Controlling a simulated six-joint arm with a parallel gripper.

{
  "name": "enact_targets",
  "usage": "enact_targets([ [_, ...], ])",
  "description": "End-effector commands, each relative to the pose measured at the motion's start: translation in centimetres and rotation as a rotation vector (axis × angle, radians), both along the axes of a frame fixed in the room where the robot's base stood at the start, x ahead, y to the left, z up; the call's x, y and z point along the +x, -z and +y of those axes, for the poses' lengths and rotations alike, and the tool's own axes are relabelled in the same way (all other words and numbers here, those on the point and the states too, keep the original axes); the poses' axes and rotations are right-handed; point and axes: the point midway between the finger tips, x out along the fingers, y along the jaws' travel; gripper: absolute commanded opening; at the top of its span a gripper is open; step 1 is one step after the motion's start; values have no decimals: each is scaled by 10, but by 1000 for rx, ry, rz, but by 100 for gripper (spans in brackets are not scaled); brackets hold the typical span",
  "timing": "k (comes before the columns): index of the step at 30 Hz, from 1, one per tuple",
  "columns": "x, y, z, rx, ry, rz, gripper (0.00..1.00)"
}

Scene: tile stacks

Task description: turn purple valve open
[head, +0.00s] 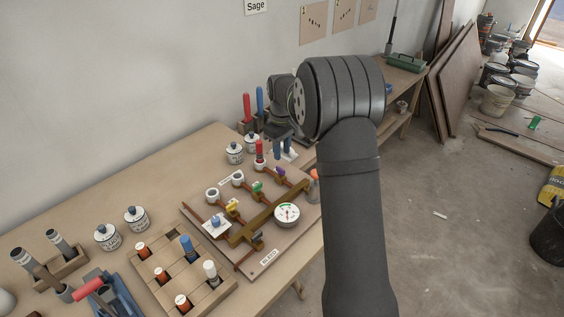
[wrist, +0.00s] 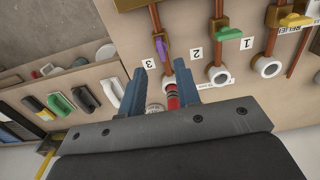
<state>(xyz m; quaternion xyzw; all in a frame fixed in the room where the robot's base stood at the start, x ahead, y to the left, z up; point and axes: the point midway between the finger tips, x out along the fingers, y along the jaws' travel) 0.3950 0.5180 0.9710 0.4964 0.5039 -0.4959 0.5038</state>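The purple valve handle (head: 280,171) sits on a copper pipe at the back right of the valve board (head: 200,190). In the wrist view the purple handle (wrist: 160,48) lies roughly in line with its pipe, beside the label 3. My gripper (head: 283,149) is above the far end of the board, near the purple valve and apart from it. Its two blue fingers (wrist: 175,84) are spread with nothing gripped. A red cylinder (wrist: 173,97) shows between them, farther off; it stands in a white socket in the head view (head: 260,150).
Green (head: 257,187) and yellow (head: 232,206) valves and a gauge (head: 287,214) share the board. White jars (head: 235,153) and red and blue upright handles (head: 246,107) stand behind it. A wooden block with cylinders (head: 183,275) lies in front.

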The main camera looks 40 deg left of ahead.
Motion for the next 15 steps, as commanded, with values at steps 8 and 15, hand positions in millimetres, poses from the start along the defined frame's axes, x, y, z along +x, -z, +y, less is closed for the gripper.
enact_targets([
  [8, 0, -66, 1, 3, 0, -2, 30],
  [15, 0, -97, 0, 1, -1, -1, 30],
])
